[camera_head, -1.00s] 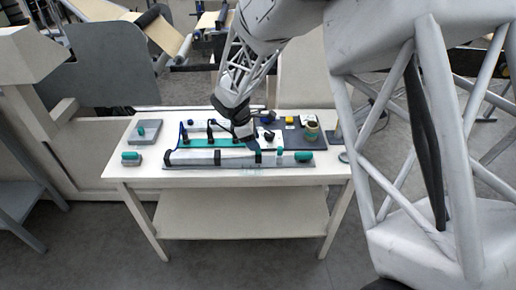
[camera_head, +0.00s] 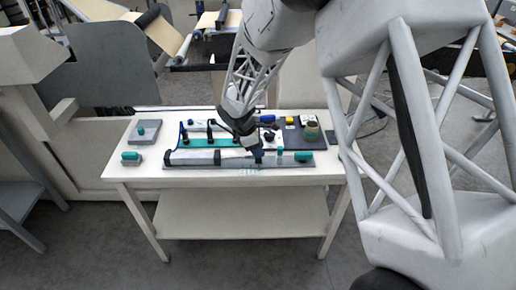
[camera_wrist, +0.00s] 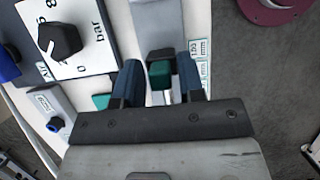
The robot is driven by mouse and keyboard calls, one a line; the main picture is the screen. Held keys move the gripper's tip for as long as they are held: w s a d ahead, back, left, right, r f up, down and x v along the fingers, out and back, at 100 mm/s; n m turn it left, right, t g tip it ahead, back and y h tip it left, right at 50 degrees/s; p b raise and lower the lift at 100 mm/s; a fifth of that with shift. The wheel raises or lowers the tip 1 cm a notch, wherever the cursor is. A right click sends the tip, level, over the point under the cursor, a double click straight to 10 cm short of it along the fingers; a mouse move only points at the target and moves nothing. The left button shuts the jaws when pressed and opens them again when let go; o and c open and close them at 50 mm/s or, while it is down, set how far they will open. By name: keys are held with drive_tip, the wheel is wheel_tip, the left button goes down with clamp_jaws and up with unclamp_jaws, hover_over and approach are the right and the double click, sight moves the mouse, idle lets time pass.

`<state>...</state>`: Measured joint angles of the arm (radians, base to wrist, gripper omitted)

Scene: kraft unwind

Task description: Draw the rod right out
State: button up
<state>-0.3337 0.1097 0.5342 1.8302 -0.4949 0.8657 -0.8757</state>
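A long grey rail (camera_head: 215,160) with black clamps lies along the front of the table. A green knob (camera_head: 303,156) sits at its right end. My gripper (camera_head: 257,156) is low over the right half of the rail, pointing down. In the wrist view my gripper (camera_wrist: 159,80) is open, with its two dark blue fingers on either side of a green block (camera_wrist: 160,73). Narrow gaps seem to show beside the block. A pale, rod-like piece (camera_wrist: 168,97) shows just below the block and is mostly hidden by the gripper.
A dial plate marked bar (camera_wrist: 66,37) lies left of the fingers in the wrist view. A grey pad (camera_head: 144,132) and a green-topped block (camera_head: 131,158) stand at the table's left.

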clamp_jaws()
drive_tip(key=shift+d, duration=1.35)
drive_tip(key=o, duration=0.7)
unclamp_jaws()
drive_tip(key=shift+c, duration=0.2)
drive_tip(key=shift+v, duration=3.95)
drive_tip(key=shift+c, duration=0.3)
